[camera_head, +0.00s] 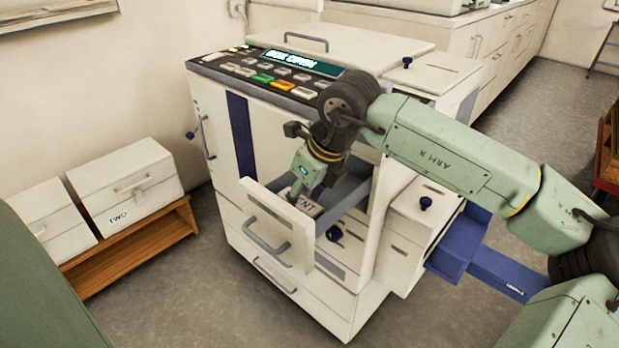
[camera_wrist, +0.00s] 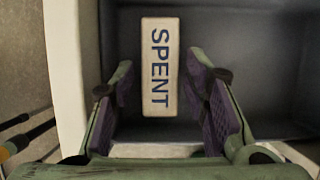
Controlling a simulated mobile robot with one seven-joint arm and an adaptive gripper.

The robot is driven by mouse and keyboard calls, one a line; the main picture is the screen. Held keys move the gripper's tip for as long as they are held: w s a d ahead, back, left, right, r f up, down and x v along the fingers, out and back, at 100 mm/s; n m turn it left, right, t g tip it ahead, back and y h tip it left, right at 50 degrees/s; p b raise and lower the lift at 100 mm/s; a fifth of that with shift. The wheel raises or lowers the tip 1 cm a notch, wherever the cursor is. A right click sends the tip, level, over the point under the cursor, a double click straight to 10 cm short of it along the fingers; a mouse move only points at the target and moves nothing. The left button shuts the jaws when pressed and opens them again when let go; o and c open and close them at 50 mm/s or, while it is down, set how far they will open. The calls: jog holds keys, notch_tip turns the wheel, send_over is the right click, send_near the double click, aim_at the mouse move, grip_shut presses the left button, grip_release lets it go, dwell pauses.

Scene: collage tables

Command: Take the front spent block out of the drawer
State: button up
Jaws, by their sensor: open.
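The drawer (camera_head: 265,226) is pulled out from the front of a white machine. A pale block (camera_head: 306,207) lies in it with the letters "NT" showing beside my gripper. In the wrist view the block (camera_wrist: 160,62) reads "SPENT" in blue and lies flat near the drawer's front wall. My gripper (camera_head: 302,186) reaches down into the drawer. In the wrist view my gripper (camera_wrist: 160,82) is open, with one finger on each side of the block and small gaps between. I cannot tell how far the fingertips reach down beside it. Only one block shows.
The drawer's white wall (camera_wrist: 72,75) runs close by the left finger. The grey drawer floor (camera_wrist: 265,70) on the right is bare. The machine's display (camera_head: 290,60) seems to read "BOX OPEN". White boxes (camera_head: 125,182) stand on a wooden bench at left.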

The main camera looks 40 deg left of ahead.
jog(key=shift+a+f, duration=0.25)
jog(key=shift+f, duration=0.35)
jog(key=shift+c, duration=0.3)
jog(key=c, duration=0.8)
